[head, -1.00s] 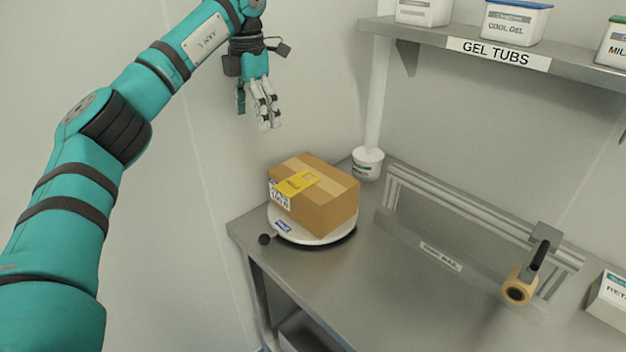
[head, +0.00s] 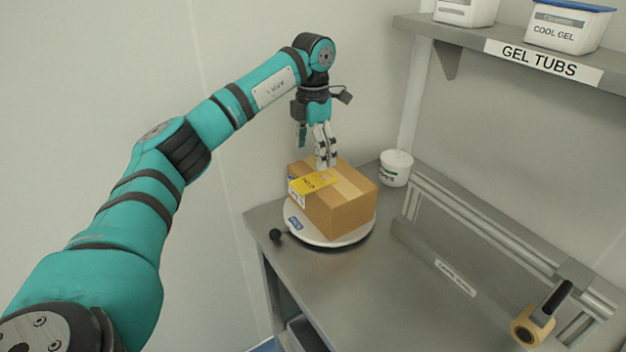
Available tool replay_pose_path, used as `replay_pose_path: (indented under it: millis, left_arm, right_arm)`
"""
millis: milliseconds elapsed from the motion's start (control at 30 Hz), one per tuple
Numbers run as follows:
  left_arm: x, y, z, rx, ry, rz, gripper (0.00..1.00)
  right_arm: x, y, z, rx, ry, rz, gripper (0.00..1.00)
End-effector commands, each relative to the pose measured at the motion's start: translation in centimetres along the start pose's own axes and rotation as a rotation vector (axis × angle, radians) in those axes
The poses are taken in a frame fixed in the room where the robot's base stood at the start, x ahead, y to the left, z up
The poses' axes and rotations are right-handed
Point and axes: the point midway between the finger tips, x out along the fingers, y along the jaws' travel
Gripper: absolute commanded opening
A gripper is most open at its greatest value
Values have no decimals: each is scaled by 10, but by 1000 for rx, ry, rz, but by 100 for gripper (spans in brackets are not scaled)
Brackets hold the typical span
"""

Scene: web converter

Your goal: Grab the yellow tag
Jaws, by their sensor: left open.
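The yellow tag (head: 312,183) lies on the top of a brown cardboard box (head: 345,208), near its left edge. The box sits on a round white turntable (head: 318,239) on the metal bench. My left gripper (head: 318,160) points down at the box from above, its fingers just behind and above the tag. It is open and holds nothing. I cannot tell whether a fingertip touches the box top. My right gripper is not in view.
A small white tub (head: 396,168) stands behind the box. A metal rail (head: 480,230) runs along the back of the bench, with a tape roller (head: 533,325) at the right. A shelf with gel tubs (head: 569,27) hangs above. The bench front is clear.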

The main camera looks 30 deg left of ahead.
Motion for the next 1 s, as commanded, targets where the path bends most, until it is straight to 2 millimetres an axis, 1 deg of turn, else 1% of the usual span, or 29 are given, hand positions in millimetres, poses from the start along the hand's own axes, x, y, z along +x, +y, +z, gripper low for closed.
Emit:
replay_pose_path:
  millis: [67,167,267,400,500,600,1000]
  left_arm:
    - [8,0,0,0,1,0,85]
    - [12,0,0,0,-1,0,85]
    - [20,-1,-2,0,2,-1,85]
    - [40,-5,-6,1,3,-2,85]
    - [55,-5,-6,0,1,-2,85]
    - [63,-5,-6,0,1,-1,85]
    - [65,-5,-5,0,-1,0,85]
  right_arm:
    - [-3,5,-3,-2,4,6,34]
    - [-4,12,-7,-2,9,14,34]
    - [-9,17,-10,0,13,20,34]
    - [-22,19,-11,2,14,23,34]
    - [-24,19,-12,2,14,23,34]
    - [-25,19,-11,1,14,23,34]
    - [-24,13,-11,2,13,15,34]
